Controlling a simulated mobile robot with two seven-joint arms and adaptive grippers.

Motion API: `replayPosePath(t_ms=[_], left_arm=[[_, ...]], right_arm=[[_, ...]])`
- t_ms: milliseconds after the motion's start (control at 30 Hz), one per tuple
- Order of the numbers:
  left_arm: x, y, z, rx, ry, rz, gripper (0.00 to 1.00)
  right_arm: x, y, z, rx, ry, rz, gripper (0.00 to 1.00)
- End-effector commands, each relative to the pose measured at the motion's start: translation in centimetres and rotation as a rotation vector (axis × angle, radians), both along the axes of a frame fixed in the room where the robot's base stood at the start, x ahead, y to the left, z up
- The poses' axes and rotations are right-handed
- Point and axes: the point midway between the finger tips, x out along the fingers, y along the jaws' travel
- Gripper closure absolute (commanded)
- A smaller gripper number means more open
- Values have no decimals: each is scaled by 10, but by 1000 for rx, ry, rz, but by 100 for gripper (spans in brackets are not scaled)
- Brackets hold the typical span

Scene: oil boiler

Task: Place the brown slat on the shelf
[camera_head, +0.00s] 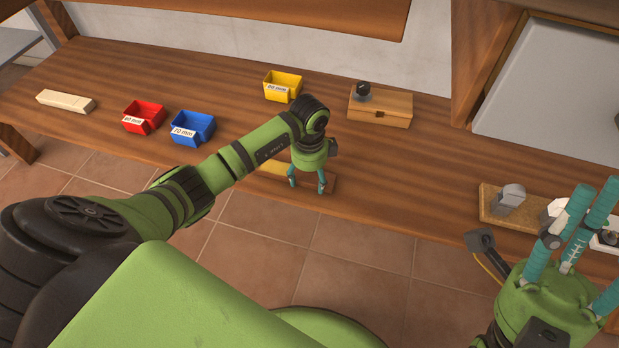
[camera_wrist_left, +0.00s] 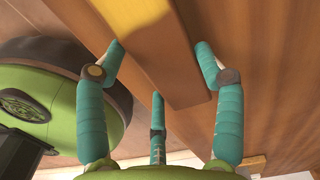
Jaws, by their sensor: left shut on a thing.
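The brown slat (camera_head: 328,186) is a flat wooden piece with a yellow part, low at the bench's front edge. My left gripper (camera_head: 307,184) is over it with its fingers pointing down. In the left wrist view the slat (camera_wrist_left: 178,82) lies between the teal fingers of the left gripper (camera_wrist_left: 160,60), which is shut on it. Whether the slat touches the bench is unclear. My right gripper (camera_head: 590,235) is at the lower right, fingers upward and apart, open and empty. A wooden board (camera_head: 235,14), possibly the shelf, runs along the top.
On the wooden bench (camera_head: 230,75) stand a red bin (camera_head: 143,116), a blue bin (camera_head: 192,127), a yellow bin (camera_head: 282,86) and a wooden box (camera_head: 381,108). A pale block (camera_head: 66,101) lies far left.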

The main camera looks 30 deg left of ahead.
Motion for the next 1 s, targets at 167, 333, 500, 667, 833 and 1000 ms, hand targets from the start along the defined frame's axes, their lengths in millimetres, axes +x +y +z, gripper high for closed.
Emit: replayPosePath(t_ms=[167, 333, 500, 667, 833, 1000], left_arm=[[0, 0, 1, -1, -1, 0, 68], [0, 0, -2, -1, -1, 0, 16], [0, 0, -2, -1, 0, 0, 8], [0, -1, -2, -1, 0, 0, 8], [1, 0, 8, -1, -2, -1, 8], [1, 0, 41, 0, -5, 0, 8]], right_arm=[[0, 0, 1, 0, 1, 0, 60], [-1, -1, 0, 3, -5, 0, 60], [-1, -1, 0, 3, -4, 0, 60], [-1, 0, 0, 3, -4, 0, 60], [1, 1, 4, -3, 3, -2, 60], [9, 13, 11, -60, 105, 3, 60]])
